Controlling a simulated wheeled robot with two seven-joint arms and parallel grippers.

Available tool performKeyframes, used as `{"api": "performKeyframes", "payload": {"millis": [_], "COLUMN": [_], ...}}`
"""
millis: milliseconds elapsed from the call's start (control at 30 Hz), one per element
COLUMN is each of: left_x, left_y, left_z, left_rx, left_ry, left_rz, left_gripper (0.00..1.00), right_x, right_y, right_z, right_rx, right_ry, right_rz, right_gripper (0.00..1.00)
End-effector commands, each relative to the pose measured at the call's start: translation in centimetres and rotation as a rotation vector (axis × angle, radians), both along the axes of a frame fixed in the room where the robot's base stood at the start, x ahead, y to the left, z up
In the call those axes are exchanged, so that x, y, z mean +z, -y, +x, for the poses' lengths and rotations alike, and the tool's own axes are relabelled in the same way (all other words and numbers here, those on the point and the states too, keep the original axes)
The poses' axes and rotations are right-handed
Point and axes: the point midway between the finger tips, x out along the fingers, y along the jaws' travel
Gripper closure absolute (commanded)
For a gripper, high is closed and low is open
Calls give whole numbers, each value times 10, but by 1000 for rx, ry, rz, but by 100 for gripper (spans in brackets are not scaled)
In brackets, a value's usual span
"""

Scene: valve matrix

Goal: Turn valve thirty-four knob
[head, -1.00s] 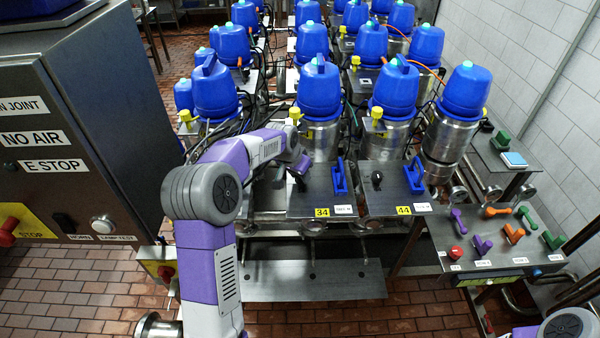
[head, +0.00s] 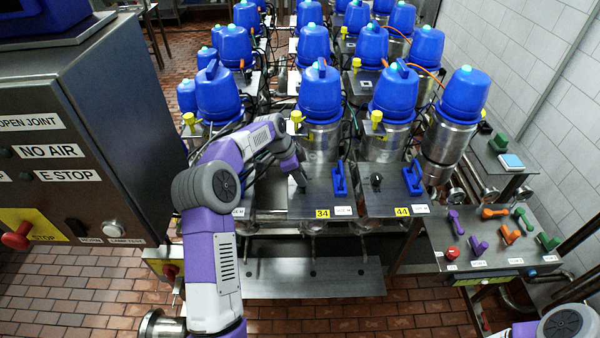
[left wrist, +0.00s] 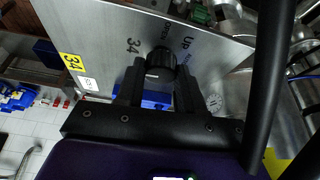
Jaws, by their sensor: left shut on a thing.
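The valve thirty-four panel is a steel plate (head: 320,200) with a yellow 34 label (head: 322,213) and a blue handle (head: 340,178) on its right. In the left wrist view the plate (left wrist: 110,35) carries 34 and UP markings, and the black knob (left wrist: 160,58) stands between my fingers. My left gripper (head: 300,184) is down at the plate, left of the blue handle, and hides the knob in the head view. In the left wrist view my left gripper (left wrist: 158,85) is shut on the knob, with blue showing behind the fingers. My right gripper is out of view.
The valve forty-four panel (head: 392,198), with its own black knob (head: 376,179) and blue handle (head: 413,178), adjoins on the right. Blue-capped valves (head: 320,95) stand behind. A console with coloured levers (head: 490,240) is at right, a steel cabinet (head: 85,140) at left.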

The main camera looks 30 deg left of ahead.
Motion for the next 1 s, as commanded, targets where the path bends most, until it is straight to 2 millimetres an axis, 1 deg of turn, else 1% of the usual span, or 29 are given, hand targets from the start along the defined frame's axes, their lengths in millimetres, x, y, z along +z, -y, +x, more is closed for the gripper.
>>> {"api": "performKeyframes", "payload": {"millis": [300, 767, 800, 933, 1000], "left_x": [0, 0, 0, 0, 0], "left_y": [-1, -1, -1, -1, -1], "left_z": [1, 1, 1, 1, 1], "left_rx": [-88, -97, -97, -97, -97], "left_ry": [0, 1, 1, 1, 1], "left_rz": [3, 4, 4, 3, 3], "left_gripper": [93, 93, 57, 37, 37], "right_x": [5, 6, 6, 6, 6], "right_y": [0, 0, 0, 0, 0], "right_z": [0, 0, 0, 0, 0], "right_rx": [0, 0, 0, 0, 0], "right_ry": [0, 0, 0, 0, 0], "right_rz": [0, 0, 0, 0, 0], "right_gripper": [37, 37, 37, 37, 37]}}
